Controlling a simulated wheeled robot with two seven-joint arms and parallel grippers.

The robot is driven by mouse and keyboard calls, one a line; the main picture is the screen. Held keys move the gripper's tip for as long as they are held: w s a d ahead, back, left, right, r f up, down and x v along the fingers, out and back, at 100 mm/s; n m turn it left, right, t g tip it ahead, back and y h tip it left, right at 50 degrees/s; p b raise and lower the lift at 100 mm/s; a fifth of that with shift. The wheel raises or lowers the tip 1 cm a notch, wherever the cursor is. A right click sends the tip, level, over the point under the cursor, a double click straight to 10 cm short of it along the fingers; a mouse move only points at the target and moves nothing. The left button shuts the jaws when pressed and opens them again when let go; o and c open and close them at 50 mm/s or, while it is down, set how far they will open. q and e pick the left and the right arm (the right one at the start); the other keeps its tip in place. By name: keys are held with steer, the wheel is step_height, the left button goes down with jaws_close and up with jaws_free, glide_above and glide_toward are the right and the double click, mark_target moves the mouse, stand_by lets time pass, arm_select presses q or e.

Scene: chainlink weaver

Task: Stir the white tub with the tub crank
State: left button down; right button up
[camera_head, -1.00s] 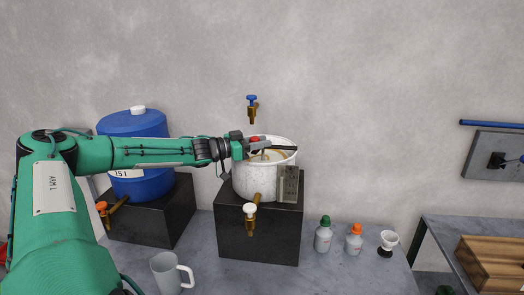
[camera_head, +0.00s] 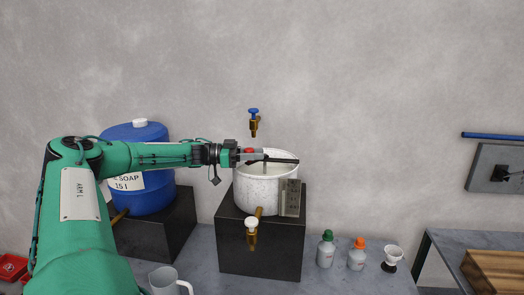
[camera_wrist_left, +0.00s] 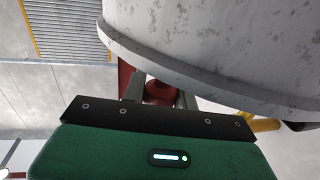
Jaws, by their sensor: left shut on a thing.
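The white tub (camera_head: 262,193), speckled grey, stands upright on a dark block. The tub crank (camera_head: 282,160) shows as a dark bar across the tub's mouth, with a red knob (camera_head: 248,150) at its left end. My left gripper (camera_head: 254,155) is shut on the red knob at the left of the tub's rim. In the left wrist view the knob (camera_wrist_left: 160,91) sits between the fingers, and the tub (camera_wrist_left: 225,40) fills the upper right. The gripper hides part of the crank and rim. My right gripper is not in view.
A blue soap barrel (camera_head: 145,190) stands on another dark block at left. A brass tap with a white knob (camera_head: 251,223) is on the tub's front. A blue-handled tap (camera_head: 253,123) is above it.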

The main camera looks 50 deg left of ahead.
arm_select(q)
steer(key=shift+r, duration=0.25)
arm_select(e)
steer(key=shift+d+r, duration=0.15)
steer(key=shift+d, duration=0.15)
arm_select(q)
steer(key=c, duration=1.4)
jaws_free()
steer(key=o, duration=0.3)
steer(key=shift+w, duration=0.1)
steer(key=shift+d+f, duration=0.1)
steer(key=shift+f, duration=0.05)
steer(key=shift+v, duration=1.25)
steer(key=b+v, duration=0.3)
steer(key=v, duration=0.8)
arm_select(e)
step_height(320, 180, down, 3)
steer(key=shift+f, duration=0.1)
